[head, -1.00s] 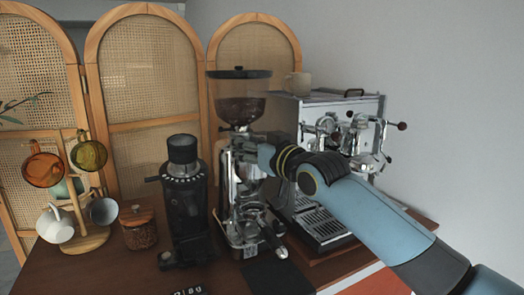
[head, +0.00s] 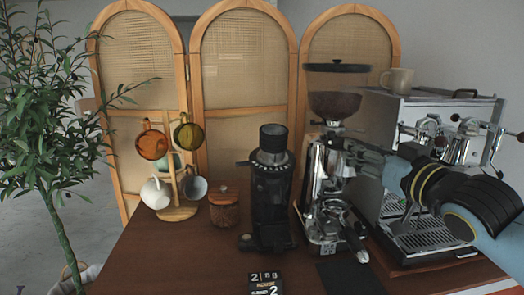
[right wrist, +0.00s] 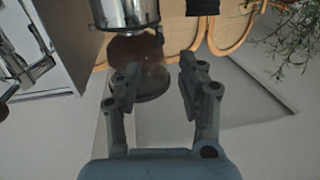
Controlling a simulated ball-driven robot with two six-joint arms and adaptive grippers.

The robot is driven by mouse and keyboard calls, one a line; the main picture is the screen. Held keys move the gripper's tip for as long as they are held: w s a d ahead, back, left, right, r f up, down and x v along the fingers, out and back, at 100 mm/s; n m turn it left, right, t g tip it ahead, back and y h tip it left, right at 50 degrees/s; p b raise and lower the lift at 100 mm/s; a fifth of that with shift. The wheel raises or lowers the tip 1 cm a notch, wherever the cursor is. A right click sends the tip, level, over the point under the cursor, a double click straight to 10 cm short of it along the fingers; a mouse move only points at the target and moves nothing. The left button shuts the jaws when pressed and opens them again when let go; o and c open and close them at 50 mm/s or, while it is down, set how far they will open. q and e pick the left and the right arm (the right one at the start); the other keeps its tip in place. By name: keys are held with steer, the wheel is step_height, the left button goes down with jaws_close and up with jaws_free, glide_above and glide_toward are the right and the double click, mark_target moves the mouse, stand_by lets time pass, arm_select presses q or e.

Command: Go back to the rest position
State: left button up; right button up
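My right gripper (head: 338,152) comes in from the right in the head view and is beside the upper chrome body of the tall coffee grinder (head: 318,190). In the right wrist view the two fingers of the right gripper (right wrist: 160,66) are apart with nothing held between them. The grinder's chrome part (right wrist: 125,14) and dark hopper show beyond the fingers there; whether they touch cannot be told. My left gripper is in neither view.
An espresso machine (head: 385,125) with a cup (head: 397,80) on top stands close by my right arm. A black grinder (head: 271,205), a wooden-lidded jar (head: 224,208) and a mug tree (head: 178,212) stand left. A plant (head: 45,130) is beyond the counter (head: 165,260).

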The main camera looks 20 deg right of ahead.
steer(key=s+a+f+g+h, duration=0.2)
steer(key=s+f+g, duration=0.4)
steer(key=s+f, duration=0.4)
steer(key=s+a+f+g, duration=0.2)
steer(key=s+f+g, duration=0.2)
steer(key=s, duration=0.6)
steer(key=s+a+f+g, duration=0.1)
steer(key=s+f+g, duration=0.35)
steer(key=s, duration=0.45)
step_height(320, 180, down, 36)
steer(key=s+d+g+b, duration=0.1)
steer(key=s+d+b, duration=0.1)
steer(key=b, duration=0.7)
steer(key=s+f+b, duration=0.3)
steer(key=s+f, duration=0.6)
steer(key=f, duration=0.2)
steer(key=s+d+f+g+b, duration=0.1)
steer(key=s+f+b, duration=0.3)
steer(key=s+f, duration=0.5)
step_height(320, 180, down, 3)
steer(key=shift+s+f, duration=0.1)
steer(key=shift+s, duration=0.3)
